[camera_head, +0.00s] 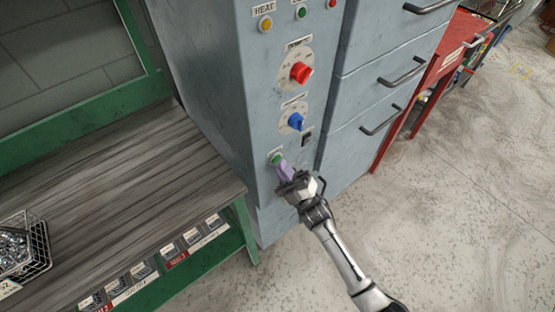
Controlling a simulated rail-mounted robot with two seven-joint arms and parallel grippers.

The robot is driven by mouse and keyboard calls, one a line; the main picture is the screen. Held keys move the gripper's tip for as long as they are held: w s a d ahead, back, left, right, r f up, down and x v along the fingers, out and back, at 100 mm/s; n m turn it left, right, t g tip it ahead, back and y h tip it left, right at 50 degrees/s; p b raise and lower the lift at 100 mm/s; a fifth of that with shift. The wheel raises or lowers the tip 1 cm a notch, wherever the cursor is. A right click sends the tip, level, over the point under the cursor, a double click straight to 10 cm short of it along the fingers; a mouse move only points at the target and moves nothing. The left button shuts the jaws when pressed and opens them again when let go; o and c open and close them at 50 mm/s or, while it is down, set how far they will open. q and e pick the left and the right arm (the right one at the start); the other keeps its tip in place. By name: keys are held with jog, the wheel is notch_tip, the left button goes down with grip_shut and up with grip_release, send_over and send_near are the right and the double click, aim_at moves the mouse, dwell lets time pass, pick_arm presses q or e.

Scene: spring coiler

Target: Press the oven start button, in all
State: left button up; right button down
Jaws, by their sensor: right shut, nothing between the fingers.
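The oven (225,75) is a grey-blue cabinet with a control panel on its narrow front. Low on that panel is a green button (276,157) under a small white label too small to read; it looks like the start button. My right gripper (283,168) is shut and empty, with its fingertips at the green button, just below it in the picture. The fingers cover part of the button's lower edge. I cannot tell whether they touch it or whether it is pushed in. My left gripper is out of view.
Above the button are a blue knob (296,121), a red knob (301,73), a black switch (307,137) and indicator lights. A wooden bench (130,185) with a wire basket (38,243) stands left. Drawers with handles (402,75) are right. Floor at right is clear.

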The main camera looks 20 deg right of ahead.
jog(key=shift+w, duration=0.1)
dwell(0.4)
jog(key=shift+s+d+p, duration=0.25)
jog(key=shift+s+p, duration=0.2)
jog(key=shift+s, duration=0.3)
jog(key=s, duration=0.1)
jog(key=s+d+p, duration=0.1)
jog(key=s, duration=0.1)
jog(key=s+d+p, duration=0.1)
jog(key=shift+s, duration=0.3)
dwell(0.7)
